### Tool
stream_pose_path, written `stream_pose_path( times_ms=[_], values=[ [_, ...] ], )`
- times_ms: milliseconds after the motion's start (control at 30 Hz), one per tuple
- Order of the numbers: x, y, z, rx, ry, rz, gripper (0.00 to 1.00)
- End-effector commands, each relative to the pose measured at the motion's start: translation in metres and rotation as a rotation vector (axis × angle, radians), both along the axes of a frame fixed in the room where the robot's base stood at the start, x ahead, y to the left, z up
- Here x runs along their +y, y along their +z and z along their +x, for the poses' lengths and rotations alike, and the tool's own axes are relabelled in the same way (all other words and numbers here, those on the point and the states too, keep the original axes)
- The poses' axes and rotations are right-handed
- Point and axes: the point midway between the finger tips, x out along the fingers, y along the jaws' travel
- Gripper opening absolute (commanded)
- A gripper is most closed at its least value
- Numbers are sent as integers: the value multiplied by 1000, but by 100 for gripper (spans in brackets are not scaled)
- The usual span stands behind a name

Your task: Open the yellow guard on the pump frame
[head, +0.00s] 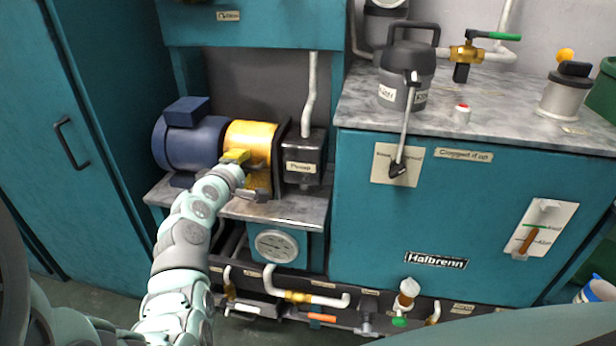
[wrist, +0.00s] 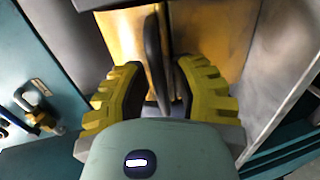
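The yellow guard (head: 252,138) is on the pump frame, between the blue motor (head: 190,139) and the black pump box (head: 304,158). It looks closed. My gripper (head: 244,162) is right in front of the guard and covers its lower part. In the wrist view, the guard (wrist: 203,30) fills the background. A dark upright bar, seemingly the guard's handle (wrist: 153,50), stands between the two yellow fingers of my gripper (wrist: 160,72). The fingers are apart, with a gap visible beside the bar.
A marble-topped counter (head: 470,105) with a grey can (head: 407,70) is on the right. A teal cabinet (head: 60,140) is on the left. A teal overhead box (head: 250,22) hangs above the motor. A gauge (head: 277,245) and pipes are below the shelf.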

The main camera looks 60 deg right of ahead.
Motion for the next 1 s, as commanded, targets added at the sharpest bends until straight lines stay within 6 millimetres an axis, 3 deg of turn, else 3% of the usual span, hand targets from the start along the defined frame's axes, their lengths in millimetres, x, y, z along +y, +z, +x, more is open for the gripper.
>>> stream_pose_path(
  times_ms=[233, 667, 1000],
  values=[
    [0, 0, 0, 0, 0, 0, 0],
    [0, 1, 1, 0, 1, 1, 0],
    [0, 13, 1, 16, 2, 34, 0]
  ],
)
